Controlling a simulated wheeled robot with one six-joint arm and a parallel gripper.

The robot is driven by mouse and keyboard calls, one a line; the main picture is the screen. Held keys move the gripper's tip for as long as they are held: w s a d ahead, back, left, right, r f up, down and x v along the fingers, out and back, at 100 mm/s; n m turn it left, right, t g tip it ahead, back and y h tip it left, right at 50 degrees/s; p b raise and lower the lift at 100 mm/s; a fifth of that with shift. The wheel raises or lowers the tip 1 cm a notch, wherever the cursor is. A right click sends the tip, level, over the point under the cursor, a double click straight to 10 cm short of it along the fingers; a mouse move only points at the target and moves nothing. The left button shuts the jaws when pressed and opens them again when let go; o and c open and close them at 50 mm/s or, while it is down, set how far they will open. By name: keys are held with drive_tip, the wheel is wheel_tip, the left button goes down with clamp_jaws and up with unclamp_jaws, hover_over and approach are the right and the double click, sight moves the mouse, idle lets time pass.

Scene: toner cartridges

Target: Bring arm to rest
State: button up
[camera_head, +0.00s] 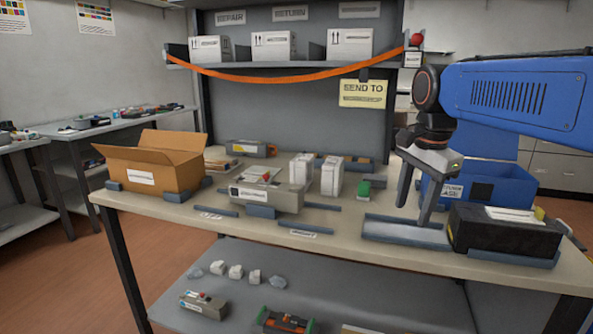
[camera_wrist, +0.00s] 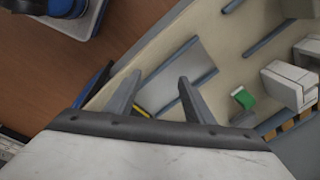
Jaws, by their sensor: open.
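My gripper (camera_head: 416,200) hangs from my blue arm at the right of the head view, with its fingers pointing down over the flat grey tray (camera_head: 400,236) on the table. Its two fingers are apart with nothing between them. In the wrist view my gripper (camera_wrist: 158,92) is also open and empty, and the grey tray (camera_wrist: 185,68) shows beyond the fingertips. I cannot tell the exact height of the fingertips above the tray.
A green item (camera_head: 364,190) and white boxes (camera_head: 332,176) stand to the left. A cardboard box (camera_head: 150,165) stands far left. An orange strap (camera_head: 290,77) hangs across the shelf.

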drive_tip(key=s+d+f+n+t, duration=0.3)
drive_tip(key=s+f+n, duration=1)
drive_tip(key=s+f, duration=0.5)
drive_tip(key=shift+s+d+f, duration=0.15)
drive_tip(key=shift+s+f, duration=0.1)
drive_tip(key=shift+s, duration=0.9)
